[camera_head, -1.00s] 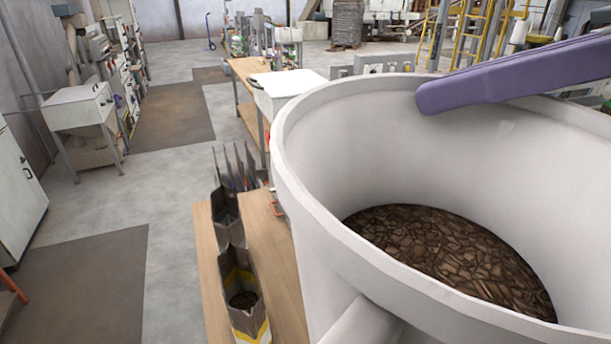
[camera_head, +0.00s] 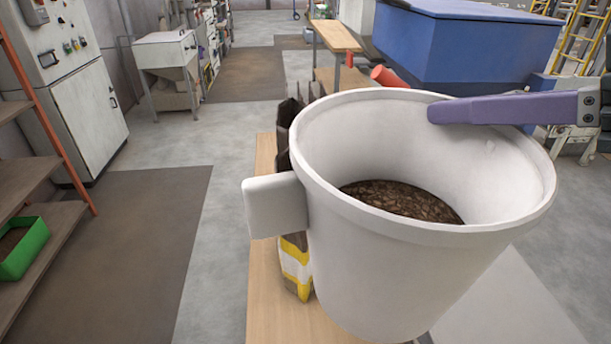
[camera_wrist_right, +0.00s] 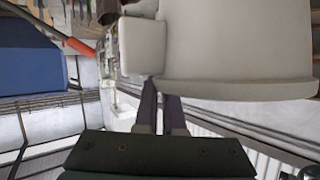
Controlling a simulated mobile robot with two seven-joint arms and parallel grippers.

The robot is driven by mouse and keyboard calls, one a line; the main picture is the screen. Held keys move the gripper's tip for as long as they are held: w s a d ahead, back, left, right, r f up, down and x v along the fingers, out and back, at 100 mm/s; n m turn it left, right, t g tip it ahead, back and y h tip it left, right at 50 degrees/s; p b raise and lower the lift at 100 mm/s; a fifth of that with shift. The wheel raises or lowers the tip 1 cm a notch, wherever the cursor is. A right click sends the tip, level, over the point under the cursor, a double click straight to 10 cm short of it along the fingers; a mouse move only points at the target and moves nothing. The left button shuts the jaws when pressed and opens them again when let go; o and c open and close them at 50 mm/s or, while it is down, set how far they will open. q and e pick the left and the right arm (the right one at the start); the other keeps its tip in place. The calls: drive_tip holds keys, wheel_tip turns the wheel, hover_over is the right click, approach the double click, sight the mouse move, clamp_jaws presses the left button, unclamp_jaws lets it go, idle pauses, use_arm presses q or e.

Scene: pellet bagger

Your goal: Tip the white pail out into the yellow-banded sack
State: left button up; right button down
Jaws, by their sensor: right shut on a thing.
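The white pail (camera_head: 400,270) fills the middle right of the head view, close to the camera and roughly upright. Brown chips (camera_head: 400,200) lie low inside it. A white lug (camera_head: 275,206) sticks out of its left side. My right gripper (camera_head: 434,110) is shut on the pail's far rim, with a purple finger over it. The wrist view shows both fingers (camera_wrist_right: 160,92) close together at the rim of the pail (camera_wrist_right: 235,45). The yellow-banded sack (camera_head: 296,268) stands on the bench behind the pail's left side. My left gripper is out of view.
The narrow wooden bench (camera_head: 275,315) runs under the sack and pail. A blue container (camera_head: 465,50) and a red cylinder (camera_head: 388,76) are behind the pail. A shelf with a green tray (camera_head: 22,248) is at left. The floor between is clear.

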drive_tip(key=w+a+f+m+h+b, duration=0.1)
drive_tip(key=w+a+f+b, duration=0.1)
drive_tip(key=f+b, duration=0.7)
drive_tip(key=w+a+f+t+b, duration=0.1)
drive_tip(key=w+a+f+b, duration=0.1)
drive_tip(key=f+b, duration=0.6)
wheel_tip(320, 180, down, 4)
drive_tip(key=shift+w+a+m+h+b, duration=0.25)
drive_tip(key=shift+a+m+h+b, duration=0.05)
drive_tip(key=shift+m+h+b, duration=0.1)
